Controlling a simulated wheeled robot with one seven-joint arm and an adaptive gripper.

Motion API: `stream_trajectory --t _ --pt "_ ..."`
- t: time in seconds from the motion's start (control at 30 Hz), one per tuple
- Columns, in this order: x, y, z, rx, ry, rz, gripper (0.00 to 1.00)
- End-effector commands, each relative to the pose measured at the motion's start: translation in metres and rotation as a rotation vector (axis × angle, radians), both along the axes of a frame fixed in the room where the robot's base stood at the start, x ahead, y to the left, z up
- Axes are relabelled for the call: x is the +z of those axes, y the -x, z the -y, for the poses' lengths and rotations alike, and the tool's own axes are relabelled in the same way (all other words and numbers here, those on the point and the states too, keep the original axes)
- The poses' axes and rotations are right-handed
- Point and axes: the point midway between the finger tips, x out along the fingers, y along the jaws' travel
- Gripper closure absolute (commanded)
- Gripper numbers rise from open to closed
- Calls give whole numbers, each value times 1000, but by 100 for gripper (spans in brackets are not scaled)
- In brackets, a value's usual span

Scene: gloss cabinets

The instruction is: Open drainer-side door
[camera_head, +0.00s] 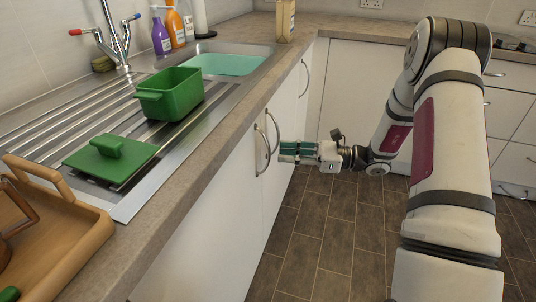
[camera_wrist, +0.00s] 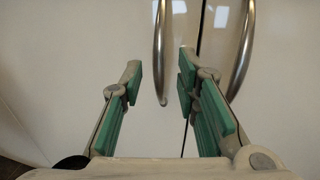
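The drainer-side door (camera_head: 205,225) is a white gloss cabinet front below the drainer, and it looks closed. Its curved metal handle (camera_head: 260,150) is upright near the seam with the neighbouring door. In the wrist view this handle (camera_wrist: 160,45) is left of the dark seam. My gripper (camera_head: 284,152) is in front of the doors at handle height, with green-padded fingers. In the wrist view my gripper (camera_wrist: 160,75) is open and empty, and the handle's lower part appears between the fingertips. I cannot tell whether the fingers touch anything.
The neighbouring door's handle (camera_wrist: 243,45) is right of the seam, beyond the right finger. The counter edge (camera_head: 190,195) runs above the doors. A green tub (camera_head: 172,95) and green lid (camera_head: 110,160) are on the drainer (camera_head: 75,112). The tiled floor (camera_head: 330,235) is clear.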

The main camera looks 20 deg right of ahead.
Motion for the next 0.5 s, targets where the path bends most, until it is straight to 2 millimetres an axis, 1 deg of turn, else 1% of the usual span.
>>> stream_trajectory --t 0.03,0.2,0.3,0.5 --pt "-1 -4 -11 5 0 1 71" --pt "-1 -15 -35 4 0 1 71" --pt "0 -20 -44 2 0 1 71" --pt "0 -24 -52 2 1 0 71"
